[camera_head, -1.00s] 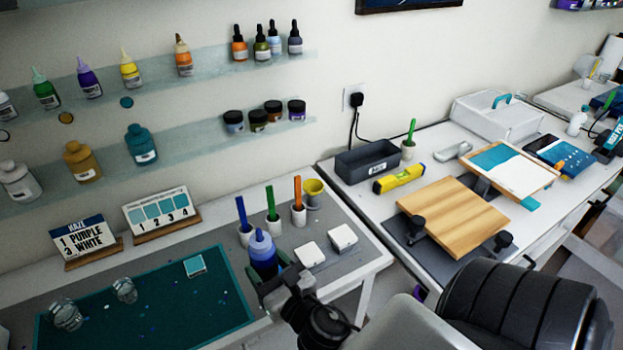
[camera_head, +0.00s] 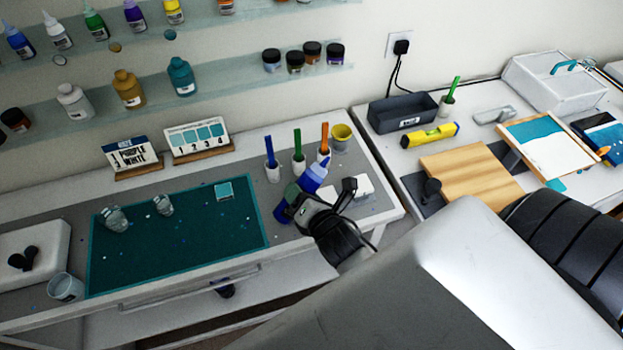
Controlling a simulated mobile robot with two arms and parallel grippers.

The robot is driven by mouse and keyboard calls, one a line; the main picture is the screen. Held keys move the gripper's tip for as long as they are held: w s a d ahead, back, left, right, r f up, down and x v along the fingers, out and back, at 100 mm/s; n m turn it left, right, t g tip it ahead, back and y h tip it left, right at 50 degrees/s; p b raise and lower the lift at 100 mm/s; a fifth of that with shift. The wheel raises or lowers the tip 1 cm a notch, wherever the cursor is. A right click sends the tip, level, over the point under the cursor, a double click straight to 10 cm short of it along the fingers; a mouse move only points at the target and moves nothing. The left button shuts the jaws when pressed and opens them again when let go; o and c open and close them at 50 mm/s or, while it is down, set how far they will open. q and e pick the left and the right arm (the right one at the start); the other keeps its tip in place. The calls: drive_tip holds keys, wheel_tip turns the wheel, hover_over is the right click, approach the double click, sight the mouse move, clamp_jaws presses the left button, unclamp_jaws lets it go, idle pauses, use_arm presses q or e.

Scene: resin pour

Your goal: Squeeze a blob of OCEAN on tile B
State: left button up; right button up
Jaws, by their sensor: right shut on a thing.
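A blue squeeze bottle (camera_head: 284,211) with a paler blue top is held in my right gripper (camera_head: 303,207), which is shut on it. The bottle is tilted, its top leaning to the upper right. Its label is not readable. White square tiles (camera_head: 364,187) lie on the grey worktop just right of the bottle. My gripper partly hides them, and no letter can be read on them. My left gripper is not in view.
A teal mat (camera_head: 180,249) with two clear cups (camera_head: 115,219) and a small teal square (camera_head: 224,191) lies left. Cups with blue, green and orange sticks (camera_head: 299,161) and a yellow cup (camera_head: 341,136) stand behind the bottle. Two swatch cards (camera_head: 197,138) stand at the back.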

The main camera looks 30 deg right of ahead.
drive_tip(key=a+f+m+y+b, duration=0.1)
drive_tip(key=b, duration=0.1)
drive_tip(key=a+f+m+b, duration=0.1)
drive_tip(key=f+m+b, duration=0.1)
drive_tip(key=shift+s+m+y, duration=0.1)
drive_tip(key=shift+m+y, duration=0.2)
drive_tip(key=shift+y, duration=0.1)
drive_tip(key=shift+a+f+m+g+y+p, duration=0.2)
drive_tip(key=shift+f+m+g+y+p, duration=0.35)
drive_tip(key=shift+m, duration=0.35)
drive_tip(key=shift+d+r+m+t+y+p, duration=0.1)
drive_tip(key=shift+r+m+t+y+p, duration=0.25)
drive_tip(key=shift+r+p, duration=0.6)
drive_tip(key=shift+f+m, duration=0.1)
drive_tip(key=shift+m, duration=0.25)
drive_tip(key=shift+d+r+m+p, duration=0.2)
drive_tip(key=shift+r+m+p, duration=0.25)
drive_tip(key=shift+r, duration=0.1)
drive_tip(key=shift+d+r+m+y+p, duration=0.1)
drive_tip(key=shift+r+m+y+p, duration=0.4)
drive_tip(key=shift+r, duration=0.1)
drive_tip(key=shift+d+r+m+y+p, duration=0.3)
drive_tip(key=shift+d+r+m+y, duration=0.4)
drive_tip(key=shift+m, duration=0.35)
drive_tip(key=shift+a, duration=0.1)
drive_tip(key=c, duration=0.3)
